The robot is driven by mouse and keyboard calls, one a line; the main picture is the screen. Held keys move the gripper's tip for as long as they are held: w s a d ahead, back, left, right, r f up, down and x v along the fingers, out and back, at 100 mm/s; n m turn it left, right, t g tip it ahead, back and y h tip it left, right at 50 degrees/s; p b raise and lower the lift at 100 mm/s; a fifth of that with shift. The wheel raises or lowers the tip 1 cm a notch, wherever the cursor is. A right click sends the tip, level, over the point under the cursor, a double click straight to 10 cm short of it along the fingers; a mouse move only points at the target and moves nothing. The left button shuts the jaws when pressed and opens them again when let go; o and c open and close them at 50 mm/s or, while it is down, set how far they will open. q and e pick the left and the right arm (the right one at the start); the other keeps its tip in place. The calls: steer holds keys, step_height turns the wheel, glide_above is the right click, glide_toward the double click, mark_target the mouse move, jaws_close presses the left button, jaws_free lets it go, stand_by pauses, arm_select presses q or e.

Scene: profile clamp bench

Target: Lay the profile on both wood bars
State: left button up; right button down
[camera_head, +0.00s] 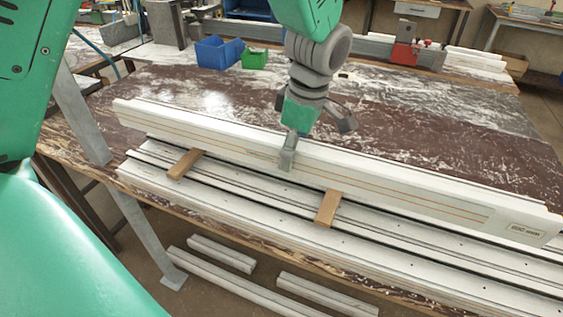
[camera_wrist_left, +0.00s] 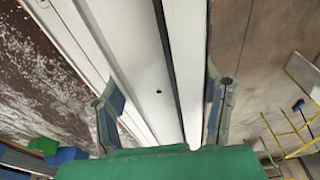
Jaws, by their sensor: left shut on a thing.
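The profile (camera_head: 215,140) is a long pale beam with thin orange lines, running from left to lower right over the bench. My left gripper (camera_head: 291,150) reaches down from above and is shut on it near its middle, with one finger on the front face. In the left wrist view my gripper's fingers (camera_wrist_left: 162,92) stand on both sides of white lengthwise surfaces. The left wood bar (camera_head: 187,163) and right wood bar (camera_head: 327,208) stick out in front of the profile's lower edge. Their far ends are hidden; I cannot tell whether the profile touches them. My right gripper is not in view.
Long white rails (camera_head: 250,200) lie along the front of the bench under the bars. A blue bin (camera_head: 218,53) and a green bin (camera_head: 254,59) stand at the back. The brown bench top (camera_head: 440,125) behind the profile is mostly clear. White pieces (camera_head: 225,254) lie below the front edge.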

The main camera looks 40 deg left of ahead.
arm_select(q)
steer(key=f, duration=0.4)
steer(key=shift+w+d+f, duration=0.1)
steer(key=shift+w+d, duration=0.15)
steer(key=shift+d, duration=0.1)
steer(key=shift+s+d+f, duration=0.1)
steer(key=shift+d+f, duration=0.15)
steer(key=shift+s+f, duration=0.1)
steer(key=shift+f, duration=0.2)
steer(key=f, duration=0.3)
steer(key=shift+a, duration=0.3)
steer(key=shift+a+f, duration=0.1)
steer(key=shift+f, duration=0.05)
steer(key=o, duration=1.5)
steer(key=shift+o, duration=1)
steer(key=shift+d, duration=0.3)
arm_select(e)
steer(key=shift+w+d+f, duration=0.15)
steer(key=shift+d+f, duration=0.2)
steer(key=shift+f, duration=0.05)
